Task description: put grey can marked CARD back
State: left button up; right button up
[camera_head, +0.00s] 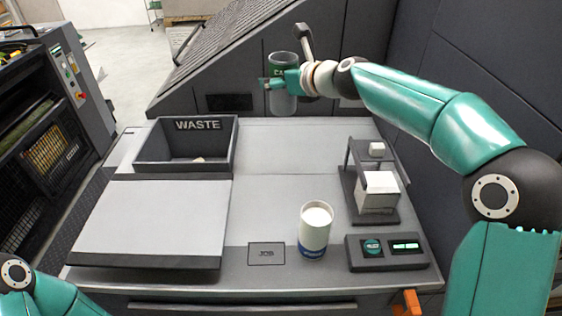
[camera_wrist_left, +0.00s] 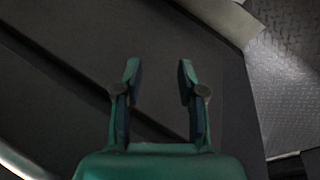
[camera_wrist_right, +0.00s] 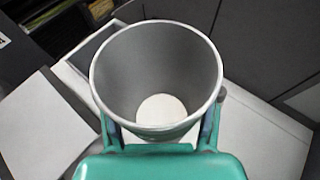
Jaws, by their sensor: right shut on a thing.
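A grey can (camera_head: 284,99) is held upright above the back of the bench in the head view. A green label with lettering shows near its top, partly covered by the gripper. My right gripper (camera_head: 272,84) is shut around the can's side. In the right wrist view the can (camera_wrist_right: 157,75) is open at the top and shows a pale round bottom. My left gripper (camera_wrist_left: 160,80) is open and empty over dark surfaces in the left wrist view. In the head view only part of my left arm shows at the lower left.
A dark bin marked WASTE (camera_head: 184,168) stands at the back left, behind a flat grey panel (camera_head: 150,222). A white and blue cup (camera_head: 315,232) stands right of the JOB square (camera_head: 266,254). A small stand (camera_head: 360,208) and button box (camera_head: 388,264) are at the right. The bench middle is clear.

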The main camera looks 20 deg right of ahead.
notch_tip(320, 180, down, 20)
jog(key=b, duration=1.4)
jog(key=shift+r, duration=0.1)
jog(key=shift+b, duration=0.3)
jog(key=o, duration=1.4)
